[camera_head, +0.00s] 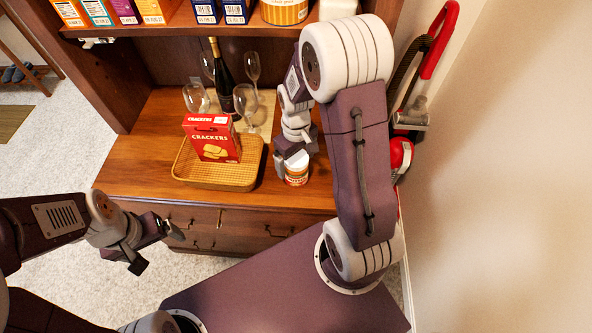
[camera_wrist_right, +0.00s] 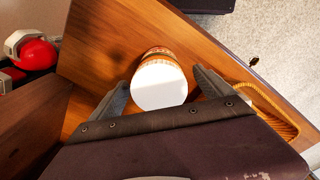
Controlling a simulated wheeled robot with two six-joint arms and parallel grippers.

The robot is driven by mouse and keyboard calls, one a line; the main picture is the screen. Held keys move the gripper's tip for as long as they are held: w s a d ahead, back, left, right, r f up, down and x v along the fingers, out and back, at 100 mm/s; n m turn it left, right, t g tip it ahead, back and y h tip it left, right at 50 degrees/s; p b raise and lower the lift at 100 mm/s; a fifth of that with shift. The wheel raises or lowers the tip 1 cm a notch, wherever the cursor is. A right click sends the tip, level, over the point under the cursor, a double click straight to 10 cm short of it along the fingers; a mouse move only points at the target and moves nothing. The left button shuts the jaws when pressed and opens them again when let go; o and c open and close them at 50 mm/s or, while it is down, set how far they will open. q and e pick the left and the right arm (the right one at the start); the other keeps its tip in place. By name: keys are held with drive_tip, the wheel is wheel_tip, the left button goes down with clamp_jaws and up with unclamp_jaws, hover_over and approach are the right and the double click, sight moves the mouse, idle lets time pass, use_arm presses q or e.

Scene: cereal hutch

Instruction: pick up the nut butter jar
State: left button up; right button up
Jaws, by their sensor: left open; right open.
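The nut butter jar (camera_head: 296,177) stands on the wooden counter, to the right of the wicker tray. It has a white lid and an orange and white label. My right gripper (camera_head: 292,158) is right above and around it, and hides part of its top. In the right wrist view the jar (camera_wrist_right: 159,82) shows its white lid between the two open fingers (camera_wrist_right: 160,90), with small gaps at the sides. My left gripper (camera_head: 155,248) is open and empty in front of the counter's drawers, well away from the jar.
A wicker tray (camera_head: 218,184) holds a red cracker box (camera_head: 212,138). Behind it stand several wine glasses (camera_head: 245,100) and a dark bottle (camera_head: 224,80). A shelf (camera_head: 180,28) with boxes is above. A red vacuum cleaner (camera_head: 400,152) stands at the right by the wall.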

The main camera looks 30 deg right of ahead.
sight(295, 160)
drive_tip(key=shift+f, duration=0.8)
drive_tip(key=shift+d+f, duration=0.1)
drive_tip(key=shift+f, duration=0.1)
clamp_jaws()
drive_tip(key=shift+w+r, duration=0.1)
drive_tip(key=shift+r, duration=0.5)
drive_tip(key=r, duration=0.3)
drive_tip(key=shift+s+a+r, duration=0.35)
drive_tip(key=shift+s, duration=0.05)
drive_tip(key=s+a+r+p, duration=0.1)
drive_tip(key=s+a+r, duration=0.4)
drive_tip(key=s, duration=0.4)
drive_tip(key=shift+a+r, duration=0.35)
drive_tip(key=shift+r, duration=0.25)
